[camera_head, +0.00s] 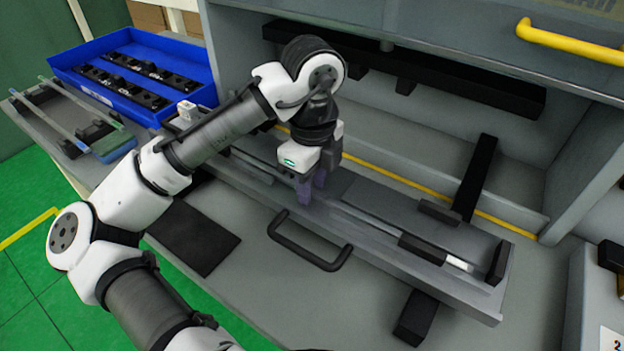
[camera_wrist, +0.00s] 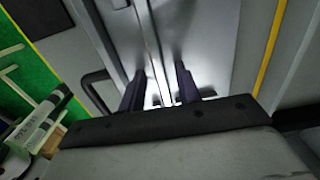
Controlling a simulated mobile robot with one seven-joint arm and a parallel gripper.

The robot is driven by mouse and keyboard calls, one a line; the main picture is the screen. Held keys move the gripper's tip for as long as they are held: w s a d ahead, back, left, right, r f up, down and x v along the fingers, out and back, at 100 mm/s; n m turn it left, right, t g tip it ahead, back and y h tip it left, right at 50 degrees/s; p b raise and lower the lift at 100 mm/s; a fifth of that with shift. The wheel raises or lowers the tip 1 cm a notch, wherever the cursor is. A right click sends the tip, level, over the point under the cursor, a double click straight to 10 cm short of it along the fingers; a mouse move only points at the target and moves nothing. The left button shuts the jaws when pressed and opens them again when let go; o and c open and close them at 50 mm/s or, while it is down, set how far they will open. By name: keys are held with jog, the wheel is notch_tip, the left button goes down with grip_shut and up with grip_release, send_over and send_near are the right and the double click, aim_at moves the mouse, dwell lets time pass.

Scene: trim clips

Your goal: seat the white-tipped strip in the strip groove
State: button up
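The white-tipped strip (camera_head: 380,228) lies lengthwise along the long grey fixture (camera_head: 471,299). Its white tip (camera_head: 458,263) shows near the fixture's right end, just past a black block. A bright line of the strip or groove (camera_wrist: 151,52) runs between my fingers in the wrist view. I cannot tell whether the strip is down in the groove. My gripper (camera_head: 312,190) points down over the middle of the fixture. Its two purple fingers stand apart in the wrist view (camera_wrist: 160,90), with a gap between them. The fingertips' contact with the strip cannot be made out.
A black handle (camera_head: 308,243) stands in front of the fixture. A black end block (camera_head: 498,263) closes its right end. Behind it are a black bar (camera_head: 474,178) and a cabinet wall. A blue bin (camera_head: 135,70) with black parts stands at the back left.

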notch_tip(320, 180, up, 12)
jog(key=shift+r+p, duration=0.2)
jog(key=shift+p, duration=0.1)
dwell(0.4)
jog(key=shift+s+f, duration=0.1)
